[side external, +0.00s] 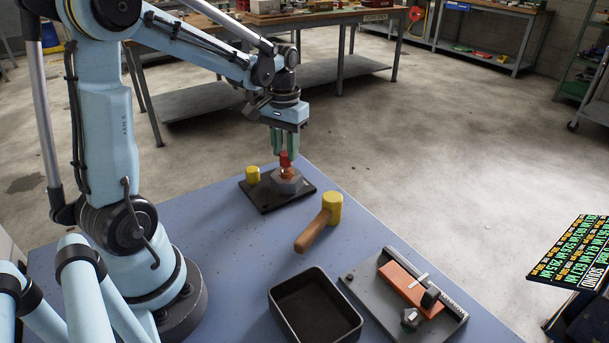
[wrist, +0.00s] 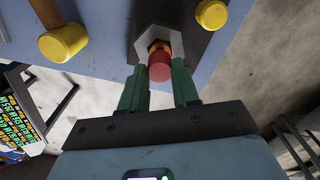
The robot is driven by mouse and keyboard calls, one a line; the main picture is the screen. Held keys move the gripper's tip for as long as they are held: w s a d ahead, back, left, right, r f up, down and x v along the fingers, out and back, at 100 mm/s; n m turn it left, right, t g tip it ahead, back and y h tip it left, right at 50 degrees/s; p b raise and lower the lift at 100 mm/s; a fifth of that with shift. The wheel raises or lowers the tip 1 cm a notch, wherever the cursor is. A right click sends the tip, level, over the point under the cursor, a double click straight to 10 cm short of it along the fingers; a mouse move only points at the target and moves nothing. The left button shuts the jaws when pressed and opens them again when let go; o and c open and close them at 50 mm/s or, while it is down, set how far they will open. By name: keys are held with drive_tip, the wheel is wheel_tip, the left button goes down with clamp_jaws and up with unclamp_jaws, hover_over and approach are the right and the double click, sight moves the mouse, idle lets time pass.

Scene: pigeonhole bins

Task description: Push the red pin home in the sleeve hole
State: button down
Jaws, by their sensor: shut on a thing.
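The red pin (side external: 285,158) stands above the grey hexagonal sleeve (side external: 287,182), with an orange collar (side external: 287,172) at the sleeve's top. In the wrist view the pin's round red end (wrist: 160,66) covers much of the hole, and the orange collar (wrist: 158,47) shows behind it against the hexagonal sleeve (wrist: 145,38). How deep the pin sits cannot be told. My gripper (side external: 285,155) points down over the sleeve, its green fingers shut on the pin. In the wrist view the fingers of my gripper (wrist: 160,74) lie on either side of the pin.
The sleeve stands on a black plate (side external: 268,206) beside a yellow knob (side external: 252,174). A yellow-headed mallet (side external: 332,208) lies nearby on the blue table (side external: 200,230). A black tray (side external: 315,308) and a fixture with an orange block (side external: 405,288) are at the front.

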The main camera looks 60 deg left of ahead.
drive_tip(key=shift+f, duration=0.65)
drive_tip(key=c, duration=0.8)
unclamp_jaws()
drive_tip(key=shift+o, duration=0.2)
drive_tip(key=shift+r, duration=2.5)
wheel_tip(320, 180, up, 12)
drive_tip(key=s+d+f+m+t, duration=0.2)
drive_tip(key=d+f+t, duration=0.1)
drive_tip(key=d+f, duration=0.2)
drive_tip(key=s+d+f+m+t, duration=0.3)
drive_tip(key=d+f, duration=0.3)
drive_tip(key=d, duration=0.4)
drive_tip(key=shift+s+d+t, duration=0.25)
drive_tip(key=shift+s+t, duration=0.05)
drive_tip(key=shift+t, duration=0.3)
